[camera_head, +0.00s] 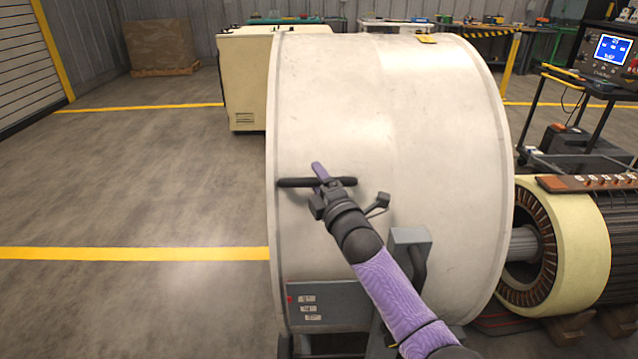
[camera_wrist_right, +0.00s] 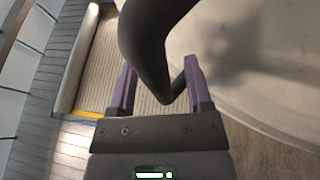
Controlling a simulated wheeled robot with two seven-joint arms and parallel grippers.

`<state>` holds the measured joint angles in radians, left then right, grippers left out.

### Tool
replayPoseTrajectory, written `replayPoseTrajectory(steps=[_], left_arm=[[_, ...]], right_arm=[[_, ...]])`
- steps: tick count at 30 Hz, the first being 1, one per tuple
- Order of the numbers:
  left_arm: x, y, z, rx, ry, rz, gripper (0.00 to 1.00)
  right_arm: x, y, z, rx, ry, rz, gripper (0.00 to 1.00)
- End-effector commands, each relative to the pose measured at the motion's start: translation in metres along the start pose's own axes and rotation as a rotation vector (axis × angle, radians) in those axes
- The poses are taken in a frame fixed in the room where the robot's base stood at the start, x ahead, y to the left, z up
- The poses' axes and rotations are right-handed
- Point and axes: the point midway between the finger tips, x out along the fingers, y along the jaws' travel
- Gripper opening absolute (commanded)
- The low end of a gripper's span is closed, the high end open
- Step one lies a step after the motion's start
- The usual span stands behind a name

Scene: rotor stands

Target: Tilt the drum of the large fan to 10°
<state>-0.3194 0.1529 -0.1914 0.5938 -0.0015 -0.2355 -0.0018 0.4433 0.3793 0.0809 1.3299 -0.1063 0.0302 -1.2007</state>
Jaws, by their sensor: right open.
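The large fan's drum (camera_head: 400,120) is a big off-white cylinder that fills the middle of the head view; its side also shows in the right wrist view (camera_wrist_right: 285,55). A dark bar handle (camera_head: 292,183) sticks out on its left part. My right gripper (camera_head: 322,172) is at this handle, with its purple fingers apart. In the right wrist view the dark curved handle (camera_wrist_right: 150,45) passes between the open fingers (camera_wrist_right: 158,85). I cannot tell whether the fingers touch it. My right arm hides part of the drum's lower front. My left gripper is not in view.
A grey label box (camera_head: 330,305) sits at the drum's lower left. A stator with copper windings (camera_head: 575,245) stands close on the right. A cart with a screen (camera_head: 610,50) is at the far right. A cream cabinet (camera_head: 245,80) stands behind. The floor (camera_head: 130,190) on the left is clear.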

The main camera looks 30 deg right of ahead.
Motion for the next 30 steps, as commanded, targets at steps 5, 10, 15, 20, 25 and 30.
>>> replayPoseTrajectory(steps=[5,10,15,20,25,30], left_arm=[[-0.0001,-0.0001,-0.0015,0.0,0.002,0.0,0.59],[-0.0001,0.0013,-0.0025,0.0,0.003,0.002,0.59],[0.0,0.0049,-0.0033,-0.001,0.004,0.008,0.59],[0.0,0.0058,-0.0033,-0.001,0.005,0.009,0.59],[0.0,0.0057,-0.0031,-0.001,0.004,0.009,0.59],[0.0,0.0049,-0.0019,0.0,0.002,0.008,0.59]], right_arm=[[-0.0003,0.0001,0.0,0.0,0.0,0.0,0.45],[-0.0004,0.0,-0.0001,0.001,0.0,0.0,0.09],[-0.0005,-0.0001,-0.0002,0.001,0.0,0.0,0.0],[-0.0006,-0.0003,-0.0002,0.001,0.0,0.0,0.0],[-0.0007,-0.0004,-0.0002,0.001,0.0,-0.001,0.0],[-0.0007,-0.0006,-0.0003,0.001,0.0,-0.001,0.0]])
